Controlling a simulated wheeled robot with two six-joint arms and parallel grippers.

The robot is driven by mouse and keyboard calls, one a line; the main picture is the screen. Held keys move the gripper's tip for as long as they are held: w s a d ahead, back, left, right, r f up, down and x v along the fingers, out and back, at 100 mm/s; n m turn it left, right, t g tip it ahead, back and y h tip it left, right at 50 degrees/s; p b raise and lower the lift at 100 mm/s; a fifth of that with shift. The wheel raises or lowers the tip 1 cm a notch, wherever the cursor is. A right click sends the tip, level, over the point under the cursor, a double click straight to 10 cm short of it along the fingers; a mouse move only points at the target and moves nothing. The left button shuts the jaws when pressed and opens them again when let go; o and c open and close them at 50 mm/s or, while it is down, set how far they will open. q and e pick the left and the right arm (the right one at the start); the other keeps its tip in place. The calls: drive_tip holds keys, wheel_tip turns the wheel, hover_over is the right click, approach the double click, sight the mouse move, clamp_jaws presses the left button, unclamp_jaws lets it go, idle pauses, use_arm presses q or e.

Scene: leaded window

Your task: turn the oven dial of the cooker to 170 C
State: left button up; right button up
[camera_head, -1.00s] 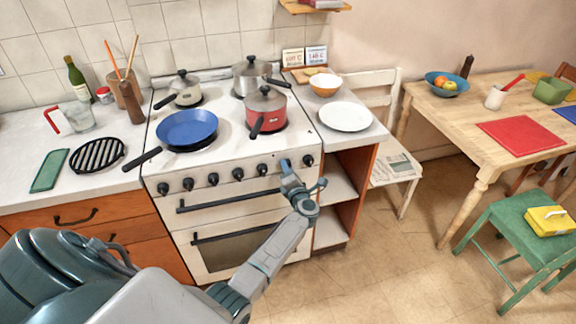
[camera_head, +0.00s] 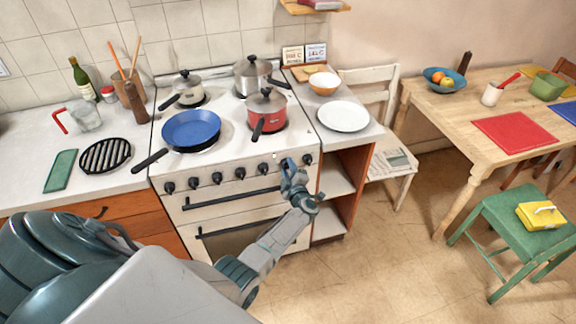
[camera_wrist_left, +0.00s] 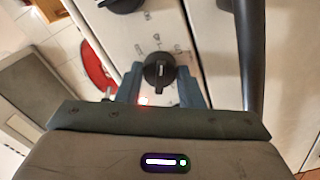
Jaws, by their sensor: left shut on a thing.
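The white cooker (camera_head: 232,249) stands against the tiled wall with a row of black knobs on its front. My left gripper (camera_head: 287,163) is at the right part of this row, its fingers on either side of one black dial. In the left wrist view the dial (camera_wrist_left: 158,73) sits between the fingertips of the left gripper (camera_wrist_left: 160,88), with a pale pointer line on its face. Small marks surround it, too small to read. A red light glows beside it. The fingers hide the dial in the head view. My right gripper is out of view.
A blue pan (camera_head: 191,129), a red pot (camera_head: 266,111) and two grey pots stand on the hob. The black upper oven handle (camera_head: 230,198) runs below the knobs, close to my gripper.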

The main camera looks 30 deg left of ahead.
use_arm(q)
drive_tip(key=m+p, duration=0.2)
drive_tip(key=m, duration=0.2)
drive_tip(key=shift+r+m, duration=0.1)
drive_tip(key=shift+m, duration=0.2)
drive_tip(key=shift+m+p, duration=0.7)
drive_tip(key=shift+m, duration=1.1)
drive_tip(key=o, duration=1)
drive_tip(key=shift+d, duration=0.1)
drive_tip(key=v, duration=1)
drive_tip(key=shift+s+d, duration=0.2)
drive_tip(key=shift+s, duration=0.1)
